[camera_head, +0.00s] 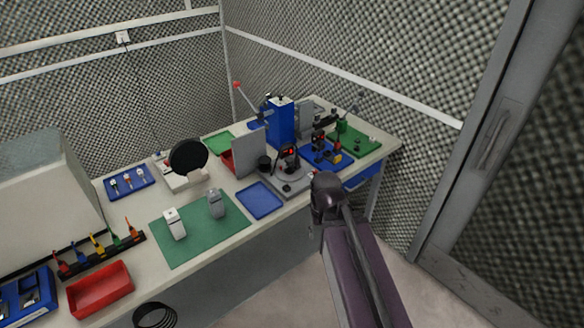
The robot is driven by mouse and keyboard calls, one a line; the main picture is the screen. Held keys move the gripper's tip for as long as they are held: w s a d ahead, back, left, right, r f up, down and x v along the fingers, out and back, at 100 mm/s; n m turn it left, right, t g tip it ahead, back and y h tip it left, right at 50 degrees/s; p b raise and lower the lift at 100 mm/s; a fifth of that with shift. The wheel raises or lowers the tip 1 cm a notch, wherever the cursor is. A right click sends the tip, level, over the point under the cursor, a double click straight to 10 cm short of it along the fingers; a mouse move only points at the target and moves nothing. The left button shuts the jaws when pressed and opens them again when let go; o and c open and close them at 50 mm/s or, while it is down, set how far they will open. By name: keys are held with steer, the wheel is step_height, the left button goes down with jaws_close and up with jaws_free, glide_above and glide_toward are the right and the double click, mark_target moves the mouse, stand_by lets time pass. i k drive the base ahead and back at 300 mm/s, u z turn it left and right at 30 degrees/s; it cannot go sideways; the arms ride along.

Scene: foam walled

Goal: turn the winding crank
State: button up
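A small winding device with a grey base (293,186) stands near the front edge of the workbench, right of the middle. A dark part with a small red spot (287,158) rises over this base, and a black cylinder (265,164) stands at its left. I cannot make out the crank handle clearly at this size. My arm comes up from the lower right, and its dark joint (328,190) is just right of the device. My gripper's fingers cannot be told apart from the dark parts there, so its opening and any contact are unclear.
A blue tray (343,163) with dark parts is close on the right. A green mat (200,245) carries two small devices.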

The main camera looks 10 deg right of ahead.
mark_target(287, 173)
steer(key=k, duration=1)
steer(key=z, duration=0.4)
steer(key=i, duration=2)
steer(key=u, duration=0.25)
